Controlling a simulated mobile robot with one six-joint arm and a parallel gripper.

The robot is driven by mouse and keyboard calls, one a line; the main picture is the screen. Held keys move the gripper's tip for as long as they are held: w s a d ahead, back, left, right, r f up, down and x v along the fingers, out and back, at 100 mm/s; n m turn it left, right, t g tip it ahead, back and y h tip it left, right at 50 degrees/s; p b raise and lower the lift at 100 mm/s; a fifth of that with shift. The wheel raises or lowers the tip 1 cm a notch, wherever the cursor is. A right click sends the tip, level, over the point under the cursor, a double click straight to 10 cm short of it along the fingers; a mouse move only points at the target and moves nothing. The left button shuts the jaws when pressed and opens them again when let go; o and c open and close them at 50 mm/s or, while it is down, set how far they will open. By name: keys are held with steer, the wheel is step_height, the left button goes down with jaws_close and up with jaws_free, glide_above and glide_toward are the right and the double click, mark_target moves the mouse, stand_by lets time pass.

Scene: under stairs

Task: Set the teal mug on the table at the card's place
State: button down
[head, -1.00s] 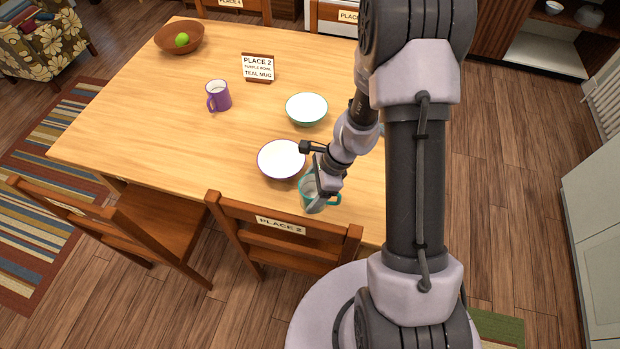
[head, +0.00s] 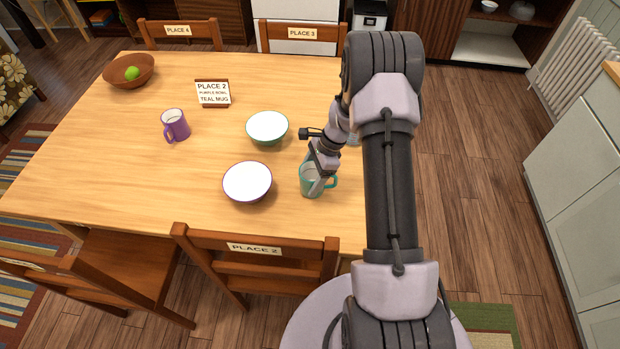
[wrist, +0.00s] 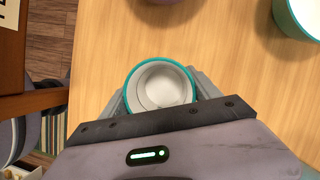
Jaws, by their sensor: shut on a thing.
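The teal mug (head: 309,184) is near the table's front edge, right of the purple-rimmed bowl. My gripper (head: 318,176) is shut on it. In the wrist view the mug (wrist: 160,86) is upright and empty, between the fingers. I cannot tell whether its base touches the table. The card (head: 213,93) stands toward the back of the table and reads "PLACE 2, PURPLE BOWL, TEAL MUG". A chair (head: 256,258) at the front edge bears a "PLACE 2" label. The purple-rimmed bowl (head: 247,182) sits on the table (head: 140,200) in front of that chair.
A teal bowl (head: 267,128) stands behind the purple-rimmed one. A purple mug (head: 175,125) stands to the left. A wooden bowl (head: 118,75) with a green fruit is at the far left. Chairs labelled "PLACE 4" (head: 180,35) and "PLACE 3" (head: 303,38) stand at the back.

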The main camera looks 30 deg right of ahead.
steer(key=shift+f, duration=0.2)
steer(key=shift+c, duration=0.8)
jaws_free()
steer(key=shift+r, duration=0.1)
steer(key=shift+r, duration=0.1)
steer(key=p+v, duration=0.4)
steer(key=v, duration=0.8)
steer(key=shift+a+r, duration=0.1)
steer(key=shift+r, duration=0.05)
steer(key=s+a+r+n+t+h, duration=0.1)
steer(key=s+a+r+n, duration=0.25)
steer(key=a+r, duration=0.45)
steer(key=s+a+r+n+t+h, duration=0.15)
steer(key=a+r+n, duration=0.3)
steer(key=r, duration=0.85)
steer(key=s+a+r+n+t, duration=0.1)
steer(key=s+a+r+n, duration=0.2)
steer(key=s, duration=0.5)
steer(key=s+a+r+n+t, duration=0.1)
steer(key=s+a+r+n, duration=0.2)
steer(key=s, duration=0.6)
steer(key=a+n, duration=0.2)
steer(key=a, duration=0.1)
steer(key=shift+s+r, duration=0.15)
steer(key=shift+s, duration=0.1)
